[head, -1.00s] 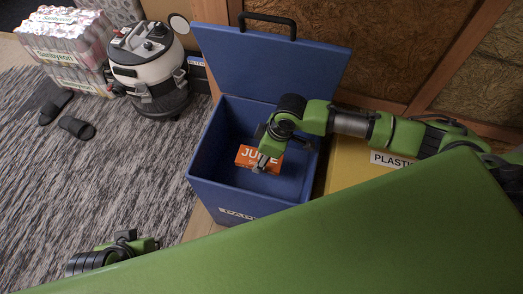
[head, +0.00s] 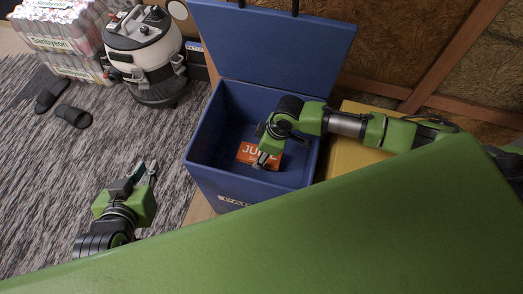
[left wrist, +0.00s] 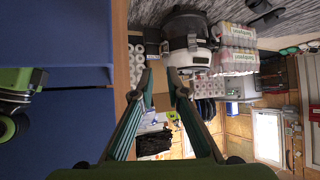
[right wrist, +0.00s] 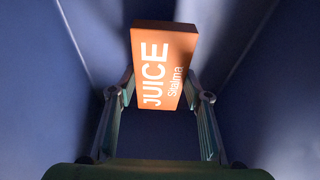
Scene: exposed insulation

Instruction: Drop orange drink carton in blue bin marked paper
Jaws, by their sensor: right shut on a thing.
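The orange drink carton (head: 246,153), marked JUICE, is inside the open blue bin (head: 232,185), below its rim. My right gripper (head: 264,158) reaches down into the bin and is shut on the carton. In the right wrist view the carton (right wrist: 163,68) sits between the two fingertips, tilted, with blue walls around it. Whether it touches the bin floor is hard to tell. The bin's front label is partly hidden; "PA" shows. My left gripper (head: 146,172) is empty over the rug, with a small gap between its fingertips (left wrist: 161,75).
The bin's raised lid (head: 270,42) stands behind it. A yellow bin (head: 352,158) is to the right, under my right arm. A vacuum cleaner (head: 143,55), wrapped drink packs (head: 58,38) and black slippers (head: 73,115) are on the left. The grey rug (head: 50,190) is otherwise clear.

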